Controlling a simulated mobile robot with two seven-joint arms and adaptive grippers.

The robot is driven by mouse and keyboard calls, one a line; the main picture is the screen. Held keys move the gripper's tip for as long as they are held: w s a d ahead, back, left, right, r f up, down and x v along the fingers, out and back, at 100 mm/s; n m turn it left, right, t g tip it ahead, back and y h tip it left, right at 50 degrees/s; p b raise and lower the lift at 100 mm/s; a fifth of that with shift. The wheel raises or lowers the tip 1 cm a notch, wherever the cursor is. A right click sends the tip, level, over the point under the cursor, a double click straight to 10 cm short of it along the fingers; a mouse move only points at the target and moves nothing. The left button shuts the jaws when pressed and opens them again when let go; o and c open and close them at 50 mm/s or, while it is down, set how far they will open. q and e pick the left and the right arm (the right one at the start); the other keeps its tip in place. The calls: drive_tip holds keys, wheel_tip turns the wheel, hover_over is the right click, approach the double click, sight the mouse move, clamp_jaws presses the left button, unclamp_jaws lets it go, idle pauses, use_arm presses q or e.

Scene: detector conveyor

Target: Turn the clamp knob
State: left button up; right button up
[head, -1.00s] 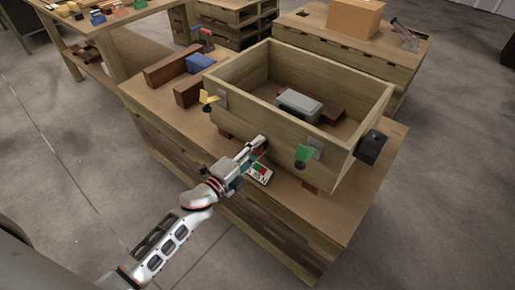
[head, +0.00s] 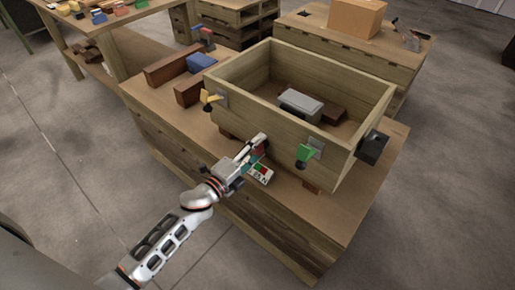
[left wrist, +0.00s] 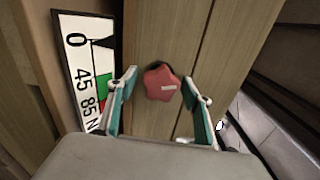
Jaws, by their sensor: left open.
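The red star-shaped clamp knob (left wrist: 161,84) shows in the left wrist view, with a pale mark across its face, in front of a wooden board wall. My left gripper (left wrist: 160,97) is open, with one green-padded finger on each side of the knob. A gap shows between each finger and the knob in this view. In the head view, my left gripper (head: 255,150) is at the front wall of the large wooden box (head: 263,112); the knob is mostly hidden there by the fingers. My right gripper is not in view.
A printed scale card (head: 261,174) with green and red patches lies close beside my gripper.

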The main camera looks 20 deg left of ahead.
use_arm(q)
drive_tip(key=v, duration=1.2)
drive_tip(key=shift+r, duration=0.1)
idle(0.8)
